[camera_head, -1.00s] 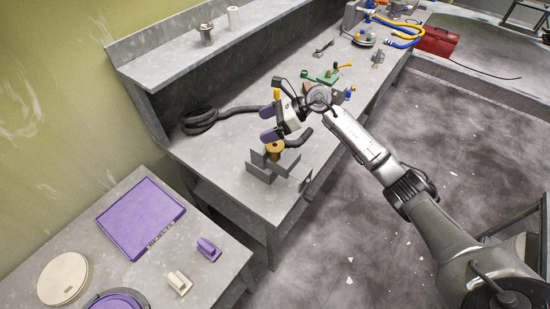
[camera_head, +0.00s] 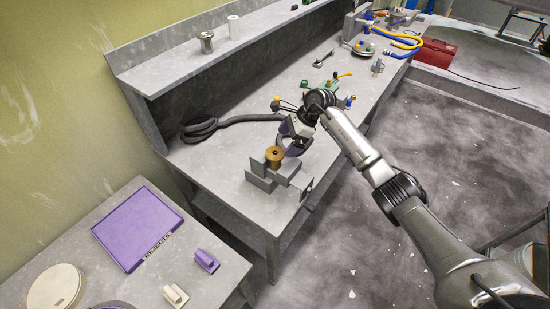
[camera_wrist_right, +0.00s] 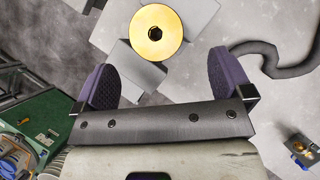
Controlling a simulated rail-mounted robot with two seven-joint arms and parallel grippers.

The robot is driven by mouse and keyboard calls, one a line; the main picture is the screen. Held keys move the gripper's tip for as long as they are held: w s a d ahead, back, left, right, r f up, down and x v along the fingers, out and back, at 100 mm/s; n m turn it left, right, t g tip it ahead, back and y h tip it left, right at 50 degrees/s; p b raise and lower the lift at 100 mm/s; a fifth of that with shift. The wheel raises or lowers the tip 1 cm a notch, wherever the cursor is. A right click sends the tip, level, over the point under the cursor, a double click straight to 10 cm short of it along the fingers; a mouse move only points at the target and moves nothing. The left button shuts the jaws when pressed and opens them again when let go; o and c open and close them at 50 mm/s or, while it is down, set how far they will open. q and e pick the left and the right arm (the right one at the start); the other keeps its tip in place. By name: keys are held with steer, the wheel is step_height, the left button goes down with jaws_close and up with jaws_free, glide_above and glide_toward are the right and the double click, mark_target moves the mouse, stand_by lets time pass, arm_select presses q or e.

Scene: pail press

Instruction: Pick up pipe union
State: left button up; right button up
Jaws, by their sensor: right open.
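The pipe union, a round brass-coloured piece with a dark central hole (camera_head: 274,154), sits on a grey stepped block fixture (camera_head: 262,180) near the workbench's front end. My right gripper (camera_head: 291,139) is just beyond and to the right of the union in the head view, apart from it. In the right wrist view the union (camera_wrist_right: 156,32) lies ahead of the gripper (camera_wrist_right: 163,62), roughly between the lines of the two purple fingers. The fingers are spread with nothing between them. My left gripper is not in view.
A black hose (camera_head: 198,130) lies on the bench at the left. A shelf (camera_head: 170,58) runs along the wall.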

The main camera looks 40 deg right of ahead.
mark_target(276, 153)
steer(key=shift+s+a+p+x, duration=0.15)
steer(key=shift+p+x, duration=0.1)
steer(key=shift+x, duration=0.95)
steer(key=shift+s+a+p+x, duration=0.1)
steer(key=shift+p+x, duration=0.15)
steer(key=shift+x, duration=0.95)
steer(key=shift+w+a+f, duration=0.15)
steer(key=shift+w+f, duration=0.05)
steer(key=shift+f, duration=0.15)
steer(key=c, duration=1.1)
steer(key=shift+c, duration=0.2)
steer(key=shift+r, duration=0.15)
